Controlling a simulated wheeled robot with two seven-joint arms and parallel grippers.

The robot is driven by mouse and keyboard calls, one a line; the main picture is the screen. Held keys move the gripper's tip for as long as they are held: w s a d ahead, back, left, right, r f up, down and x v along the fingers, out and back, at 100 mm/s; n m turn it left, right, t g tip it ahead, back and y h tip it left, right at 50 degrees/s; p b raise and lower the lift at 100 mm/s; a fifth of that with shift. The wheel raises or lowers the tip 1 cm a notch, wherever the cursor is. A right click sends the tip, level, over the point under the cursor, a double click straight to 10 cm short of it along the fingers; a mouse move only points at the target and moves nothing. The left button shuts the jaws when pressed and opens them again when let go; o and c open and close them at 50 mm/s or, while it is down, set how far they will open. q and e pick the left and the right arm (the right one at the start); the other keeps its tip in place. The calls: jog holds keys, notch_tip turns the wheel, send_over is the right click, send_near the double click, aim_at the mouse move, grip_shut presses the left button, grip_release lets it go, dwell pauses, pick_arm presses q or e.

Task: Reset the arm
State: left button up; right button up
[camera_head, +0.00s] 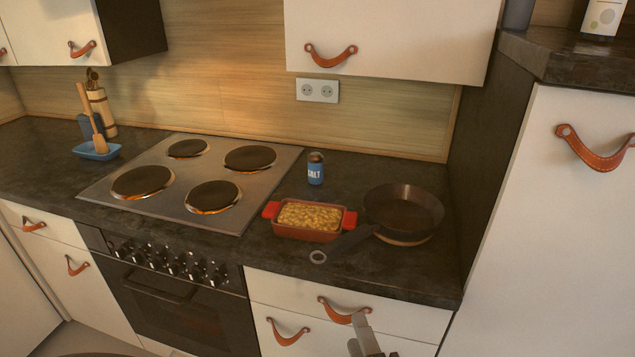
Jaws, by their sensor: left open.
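My left gripper (361,338) shows at the bottom edge, right of centre, with only its grey fingertips in the picture. It is open, and I see nothing between its fingers. It appears in front of the white drawers (290,300) under the counter, close to a brown leather pull (343,317) in the picture. I cannot tell whether it touches the pull. The rest of my left arm is out of the picture. My right gripper is not in view.
A dark counter (290,262) bears a four-plate stove (215,165), a red casserole dish (307,232) with food, a blue salt shaker (315,172) and a black frying pan (403,212) whose handle points toward the front. A tall white cabinet (550,240) stands at right.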

pick_arm(q)
jog(key=a+f+n+g+y+p, duration=0.25)
jog(key=a+n+g, duration=0.8)
jog(key=a, duration=1.15)
jog(key=s+a+r+n+h+p, duration=0.3)
jog(key=s+a+n+h, duration=0.2)
jog(key=n+h, duration=0.3)
jog(key=shift+s+h, duration=0.6)
jog(key=shift+h, duration=0.15)
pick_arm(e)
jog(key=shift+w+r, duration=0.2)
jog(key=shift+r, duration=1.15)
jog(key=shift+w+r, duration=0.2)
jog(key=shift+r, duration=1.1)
pick_arm(q)
jog(key=shift+r+g, duration=0.1)
jog(key=shift+g, duration=0.15)
